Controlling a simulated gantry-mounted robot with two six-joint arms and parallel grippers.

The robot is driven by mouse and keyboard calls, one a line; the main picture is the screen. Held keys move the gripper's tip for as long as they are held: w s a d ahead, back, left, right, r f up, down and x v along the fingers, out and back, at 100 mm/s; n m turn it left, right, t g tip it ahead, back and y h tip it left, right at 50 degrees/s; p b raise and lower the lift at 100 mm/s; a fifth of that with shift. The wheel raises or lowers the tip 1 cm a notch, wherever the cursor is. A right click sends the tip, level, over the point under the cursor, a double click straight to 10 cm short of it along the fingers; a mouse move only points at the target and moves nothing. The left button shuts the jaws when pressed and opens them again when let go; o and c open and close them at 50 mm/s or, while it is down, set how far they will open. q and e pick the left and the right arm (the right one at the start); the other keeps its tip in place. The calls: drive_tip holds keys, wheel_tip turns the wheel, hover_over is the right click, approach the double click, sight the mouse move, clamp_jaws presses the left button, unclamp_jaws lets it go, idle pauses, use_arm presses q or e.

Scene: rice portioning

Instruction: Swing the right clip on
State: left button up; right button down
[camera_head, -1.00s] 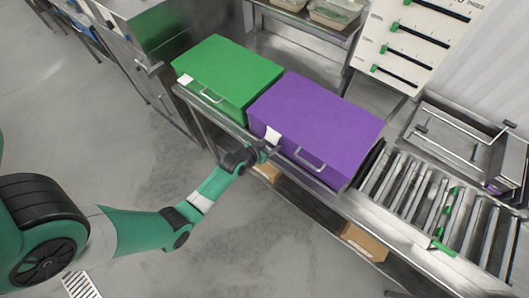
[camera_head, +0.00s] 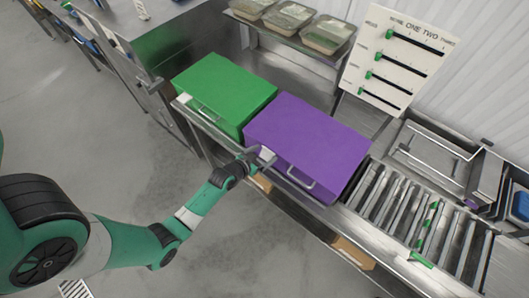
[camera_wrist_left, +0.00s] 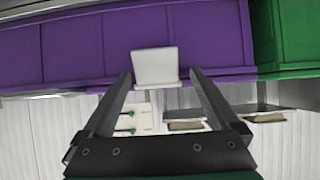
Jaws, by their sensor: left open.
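The purple box (camera_head: 310,140) sits on the metal counter, its lid shut. A white clip (camera_head: 268,154) is at its front edge, left of the metal handle (camera_head: 300,179). The clip also shows in the left wrist view (camera_wrist_left: 155,66), against the purple front. My left gripper (camera_head: 260,159) is at the clip in the head view. In the left wrist view my left gripper (camera_wrist_left: 160,80) is open, with the clip between or just beyond its fingertips; contact cannot be told. My right gripper is not in view.
A green box (camera_head: 222,90) with a white clip (camera_head: 184,98) stands left of the purple box. A roller conveyor (camera_head: 400,205) lies to the right. Tubs (camera_head: 325,35) sit on a shelf behind, beside a slider board (camera_head: 400,60). The floor in front is clear.

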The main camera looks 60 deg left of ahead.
use_arm(q)
drive_tip(key=s+d+r+g+h+p, duration=0.1)
drive_tip(key=s+d+r+g+p, duration=0.2)
drive_tip(key=s+r+p, duration=0.5)
drive_tip(key=b+x, duration=0.2)
drive_tip(key=x, duration=0.2)
drive_tip(key=d+b+x, duration=0.1)
drive_tip(key=b+x, duration=0.1)
drive_tip(key=x, duration=0.2)
drive_tip(key=b+x, duration=0.3)
drive_tip(key=x, duration=0.1)
drive_tip(key=shift+d+f, duration=0.3)
drive_tip(key=shift+f, duration=0.1)
drive_tip(key=shift+w+a+f, duration=0.1)
drive_tip(key=shift+w, duration=0.2)
drive_tip(key=c, duration=0.7)
drive_tip(key=shift+o, duration=0.2)
drive_tip(key=shift+w, duration=0.1)
